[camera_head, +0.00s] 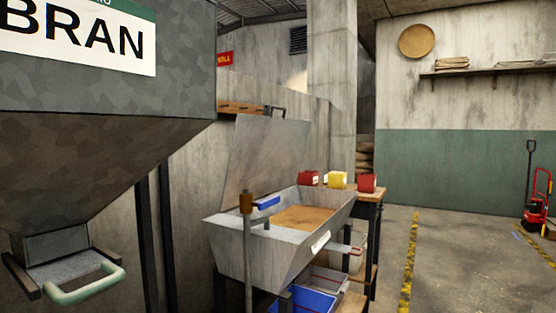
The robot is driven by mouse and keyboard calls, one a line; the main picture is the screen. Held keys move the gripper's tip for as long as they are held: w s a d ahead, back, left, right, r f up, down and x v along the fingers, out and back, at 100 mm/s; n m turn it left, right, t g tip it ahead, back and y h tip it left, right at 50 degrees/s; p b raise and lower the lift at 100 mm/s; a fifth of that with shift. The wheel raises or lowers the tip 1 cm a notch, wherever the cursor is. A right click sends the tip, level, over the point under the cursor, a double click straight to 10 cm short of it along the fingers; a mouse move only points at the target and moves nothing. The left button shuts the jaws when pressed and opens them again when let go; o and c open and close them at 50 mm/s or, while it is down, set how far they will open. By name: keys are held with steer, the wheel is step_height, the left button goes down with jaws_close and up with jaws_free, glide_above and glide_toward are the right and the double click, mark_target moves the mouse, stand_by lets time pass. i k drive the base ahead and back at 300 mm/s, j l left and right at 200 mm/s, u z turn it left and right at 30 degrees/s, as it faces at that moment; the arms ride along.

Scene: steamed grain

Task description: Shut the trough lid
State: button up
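The trough (240,240) is a grey metal bin with sloping sides, in the middle of the head view. Brown grain (302,217) lies inside it. Its grey lid (262,157) stands open, raised steeply along the far left side of the trough. A dark handle (275,111) shows at the lid's top edge. My gripper is not in view, and no part of my arm can be made out.
A BRAN hopper (110,110) with a pale green slide handle (85,287) fills the left. A post with a blue lever (268,203) stands before the trough. Red and yellow items sit on a wooden bench (366,196) behind. Open floor (465,270) lies right.

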mark_target(266, 152)
steer(key=u, duration=0.25)
steer(key=i+l+u, duration=0.2)
steer(key=l+u, duration=0.25)
steer(key=i+l+u, duration=0.2)
steer(key=u, duration=0.25)
steer(key=l, duration=0.1)
